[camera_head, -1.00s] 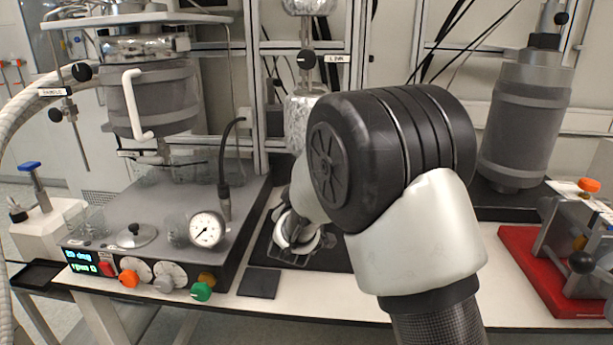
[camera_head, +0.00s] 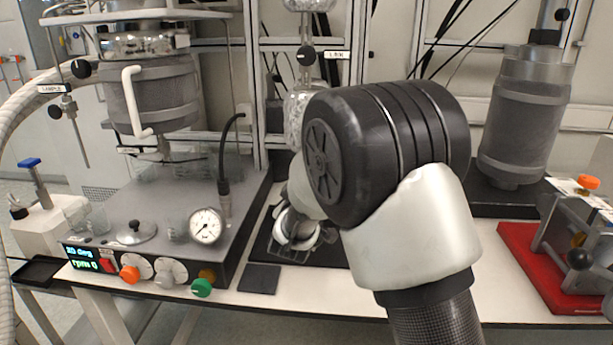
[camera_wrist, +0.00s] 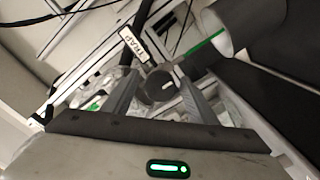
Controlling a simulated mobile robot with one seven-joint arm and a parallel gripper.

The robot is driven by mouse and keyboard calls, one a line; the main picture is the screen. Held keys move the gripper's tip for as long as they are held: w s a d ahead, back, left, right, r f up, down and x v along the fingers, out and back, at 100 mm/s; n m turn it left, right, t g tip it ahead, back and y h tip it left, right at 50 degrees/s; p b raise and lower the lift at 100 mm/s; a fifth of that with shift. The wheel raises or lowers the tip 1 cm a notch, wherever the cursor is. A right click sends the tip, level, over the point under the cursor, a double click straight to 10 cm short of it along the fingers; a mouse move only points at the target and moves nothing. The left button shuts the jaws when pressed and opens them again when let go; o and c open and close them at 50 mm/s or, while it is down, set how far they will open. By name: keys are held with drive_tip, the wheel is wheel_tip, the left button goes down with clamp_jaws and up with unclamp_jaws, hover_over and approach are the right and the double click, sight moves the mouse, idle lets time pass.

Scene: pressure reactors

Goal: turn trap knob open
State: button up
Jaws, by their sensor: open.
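In the wrist view, the trap knob (camera_wrist: 160,86) is a round dark knob with a light mark on its face. A white label reading TRAP (camera_wrist: 133,44) is beside it. My gripper (camera_wrist: 160,93) is open, with one grey finger on each side of the knob. The knob lies between the fingers; I cannot tell whether either finger touches it. In the head view my arm covers the middle, and the trap knob and my fingertips do not show clearly.
A reactor vessel (camera_head: 152,92) stands over a grey control box (camera_head: 150,205) at left. A grey canister (camera_head: 525,118) and red-based device (camera_head: 555,270) are at right.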

drive_tip(key=s+p, duration=0.1)
drive_tip(key=s, duration=1.6)
drive_tip(key=shift+s+a, duration=0.25)
drive_tip(key=shift+a, duration=0.05)
drive_tip(key=s+d+r+m+g, duration=0.3)
drive_tip(key=s+d+m+g, duration=0.75)
drive_tip(key=s+d, duration=1.15)
wheel_tip(320, 180, up, 17)
drive_tip(key=s+a+n+g+p, duration=0.1)
drive_tip(key=g+p, duration=0.1)
drive_tip(key=p, duration=1.5)
drive_tip(key=shift+a+n+y+p, duration=0.3)
drive_tip(key=shift+a+n+p, duration=0.05)
drive_tip(key=shift+p, duration=0.05)
